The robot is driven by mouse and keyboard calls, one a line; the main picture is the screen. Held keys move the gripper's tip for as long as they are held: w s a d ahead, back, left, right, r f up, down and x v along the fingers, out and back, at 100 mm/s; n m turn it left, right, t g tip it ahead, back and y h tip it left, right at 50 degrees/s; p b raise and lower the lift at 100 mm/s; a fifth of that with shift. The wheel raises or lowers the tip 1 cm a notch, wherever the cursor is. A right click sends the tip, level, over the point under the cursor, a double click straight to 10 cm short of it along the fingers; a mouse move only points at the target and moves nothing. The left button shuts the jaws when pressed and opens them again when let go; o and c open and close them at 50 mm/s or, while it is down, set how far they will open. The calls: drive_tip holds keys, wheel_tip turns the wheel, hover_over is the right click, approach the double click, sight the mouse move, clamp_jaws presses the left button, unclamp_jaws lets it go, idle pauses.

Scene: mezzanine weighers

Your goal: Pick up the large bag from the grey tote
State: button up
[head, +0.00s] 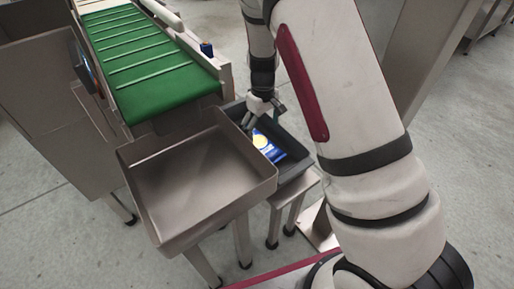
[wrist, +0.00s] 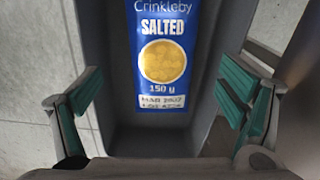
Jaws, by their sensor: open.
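A blue bag with a yellow disc and the words "Crinkleby SALTED 150 g" (wrist: 163,62) lies flat in the grey tote (wrist: 205,125). In the head view the bag (head: 268,146) shows inside the dark grey tote (head: 296,172), which stands on a small metal stand. My gripper (head: 264,112) is over the tote's far part, above the bag. In the wrist view my gripper (wrist: 164,98) is open and empty, with one green-padded finger on each side. The bag lies between and beyond the fingers, with no contact visible. Its upper end is cut off in the wrist view.
An empty metal tray (head: 195,180) stands close left of the tote. A green cleated conveyor (head: 140,65) slopes down behind it. A metal post (head: 425,60) rises at the right. The tote's floor nearest the gripper is bare in the wrist view.

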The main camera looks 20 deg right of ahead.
sight(262, 144)
wheel_tip(262, 144, down, 3)
drive_tip(key=shift+b, duration=0.35)
drive_tip(key=shift+s+f+b, duration=0.15)
drive_tip(key=shift+f+b, duration=0.6)
drive_tip(key=shift+f, duration=0.6)
drive_tip(key=shift+s+f+b, duration=0.1)
drive_tip(key=shift+f+b, duration=0.6)
drive_tip(key=shift+f, duration=0.6)
drive_tip(key=c, duration=1)
